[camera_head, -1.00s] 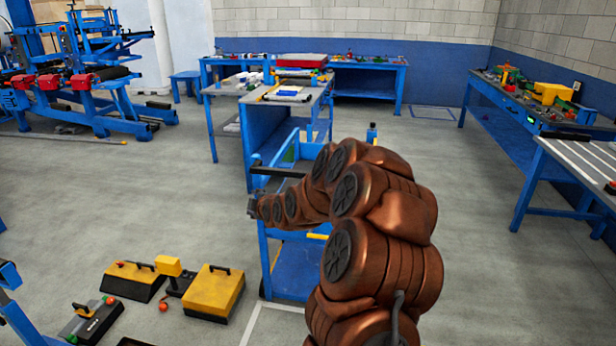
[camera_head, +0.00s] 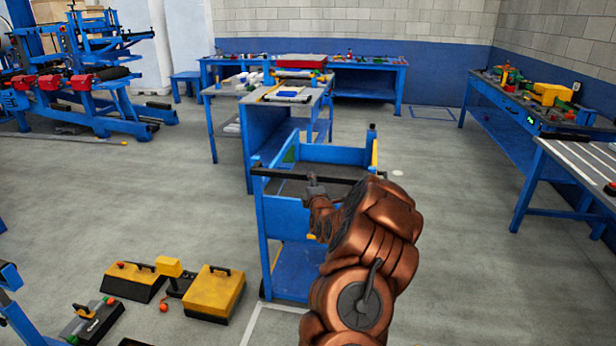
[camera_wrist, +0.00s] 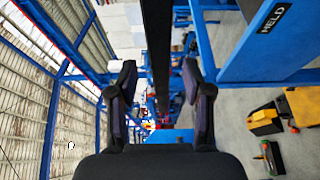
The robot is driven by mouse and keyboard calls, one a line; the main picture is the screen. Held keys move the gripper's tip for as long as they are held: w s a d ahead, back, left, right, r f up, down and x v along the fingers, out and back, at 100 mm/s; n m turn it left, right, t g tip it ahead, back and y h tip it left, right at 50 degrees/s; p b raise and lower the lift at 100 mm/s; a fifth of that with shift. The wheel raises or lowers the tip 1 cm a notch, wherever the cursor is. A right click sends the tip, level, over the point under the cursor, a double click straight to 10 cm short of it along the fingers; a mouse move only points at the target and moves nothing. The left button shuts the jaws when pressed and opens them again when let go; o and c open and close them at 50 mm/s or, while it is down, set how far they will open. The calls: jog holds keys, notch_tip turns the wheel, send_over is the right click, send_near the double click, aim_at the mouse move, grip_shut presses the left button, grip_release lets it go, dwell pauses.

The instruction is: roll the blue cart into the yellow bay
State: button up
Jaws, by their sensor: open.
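The blue cart (camera_head: 284,218) stands upright on the floor in the middle of the head view, with a black handle bar (camera_head: 275,173) across its near top edge. My arm hides part of its right side. My gripper (camera_head: 314,182) is at this bar. In the wrist view my gripper (camera_wrist: 159,80) is open, its two dark fingers on either side of the black bar (camera_wrist: 157,40). No yellow bay outline shows.
Yellow and black cases (camera_head: 215,292) lie on the floor left of the cart. A blue bench (camera_head: 265,120) stands close behind it. Work tables (camera_head: 530,122) line the right side. A white floor line (camera_head: 252,322) runs near the cart's front. Open floor lies left.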

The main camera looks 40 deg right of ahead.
jog(key=shift+p+x, duration=0.6)
jog(key=shift+x, duration=1.95)
grip_shut()
